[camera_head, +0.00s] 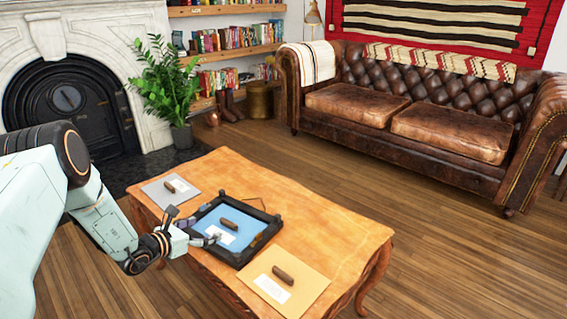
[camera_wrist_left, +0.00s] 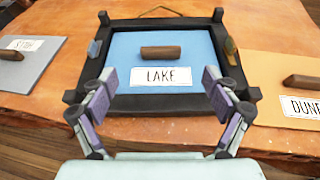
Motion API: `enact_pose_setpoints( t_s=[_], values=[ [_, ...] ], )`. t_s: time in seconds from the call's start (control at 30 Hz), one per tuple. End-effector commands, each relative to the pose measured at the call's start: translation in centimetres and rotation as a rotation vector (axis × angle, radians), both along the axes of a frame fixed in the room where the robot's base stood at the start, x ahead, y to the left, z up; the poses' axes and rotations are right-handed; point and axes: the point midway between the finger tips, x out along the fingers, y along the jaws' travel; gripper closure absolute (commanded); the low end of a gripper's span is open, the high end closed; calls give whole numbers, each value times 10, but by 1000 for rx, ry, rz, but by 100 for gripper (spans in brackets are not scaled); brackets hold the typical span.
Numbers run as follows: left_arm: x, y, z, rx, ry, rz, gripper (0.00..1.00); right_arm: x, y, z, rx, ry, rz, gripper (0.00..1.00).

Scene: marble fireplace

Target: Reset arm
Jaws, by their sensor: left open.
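My left gripper (camera_head: 190,228) is open and empty at the near left edge of the wooden table, close to a black-framed tray (camera_head: 266,217) with a blue panel (camera_head: 252,228). In the left wrist view, the two fingers of my left gripper (camera_wrist_left: 160,97) stand apart over the frame's near edge. A small brown block (camera_wrist_left: 160,52) lies on the blue panel, above a white label reading LAKE (camera_wrist_left: 160,76). Nothing is between the fingers. My right gripper is not seen.
On the wooden table (camera_head: 340,235), a grey panel (camera_head: 155,190) with a brown block lies left, and a tan panel (camera_head: 310,287) with a brown block and a partly cut-off DUNE label (camera_wrist_left: 303,108) lies right. A leather sofa (camera_head: 440,130), plant (camera_head: 168,85) and fireplace (camera_head: 30,60) stand behind.

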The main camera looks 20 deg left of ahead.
Motion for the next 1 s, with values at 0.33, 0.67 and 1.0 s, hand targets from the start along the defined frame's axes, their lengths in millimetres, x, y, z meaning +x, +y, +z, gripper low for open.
enact_pose_setpoints(
  t_s=[0.33, 0.67, 1.0],
  values=[
    [53, -14, -27, 4, 0, -5, 13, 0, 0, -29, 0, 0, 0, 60],
    [99, -25, -48, 1, 1, -4, 13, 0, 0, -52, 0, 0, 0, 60],
    [97, -24, -5, 0, 0, -1, 13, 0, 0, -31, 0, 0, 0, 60]
  ],
)
